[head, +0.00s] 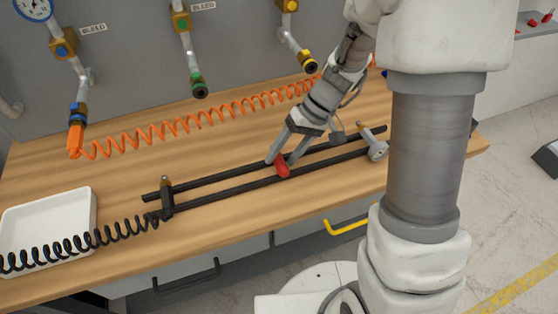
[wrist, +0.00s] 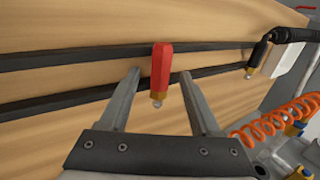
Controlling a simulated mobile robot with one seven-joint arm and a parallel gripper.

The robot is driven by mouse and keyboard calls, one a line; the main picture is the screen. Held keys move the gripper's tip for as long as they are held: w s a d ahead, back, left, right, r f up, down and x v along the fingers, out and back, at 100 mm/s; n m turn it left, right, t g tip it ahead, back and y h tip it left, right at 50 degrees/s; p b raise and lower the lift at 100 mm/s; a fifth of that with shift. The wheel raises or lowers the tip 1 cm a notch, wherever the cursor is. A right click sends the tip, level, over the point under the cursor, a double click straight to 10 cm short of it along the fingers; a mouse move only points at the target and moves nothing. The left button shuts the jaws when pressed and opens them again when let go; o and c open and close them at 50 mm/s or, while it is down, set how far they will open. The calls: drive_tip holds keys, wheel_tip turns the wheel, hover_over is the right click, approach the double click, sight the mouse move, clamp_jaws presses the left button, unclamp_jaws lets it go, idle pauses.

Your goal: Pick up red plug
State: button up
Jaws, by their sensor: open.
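The red plug (wrist: 161,70) has a red body and a short brass end with a pale tip. In the wrist view it lies across the lower black rail, its brass end toward my gripper. My gripper (wrist: 162,74) is open, with one finger on each side of the plug and a visible gap on both sides. In the head view the red plug (head: 281,167) shows at the rails just below the fingertips of my gripper (head: 278,161). Part of the plug is hidden there by the fingers.
Two black rails (head: 230,187) run across the wooden bench (head: 130,170). A black coiled hose (head: 85,244) with an upright fitting is at their left end, and a metal fitting (head: 374,147) at the right. An orange coiled hose (head: 190,124) lies behind. A white tray (head: 91,215) stands at left.

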clamp_jaws()
idle(0.3)
drive_tip(key=shift+r, duration=0.1)
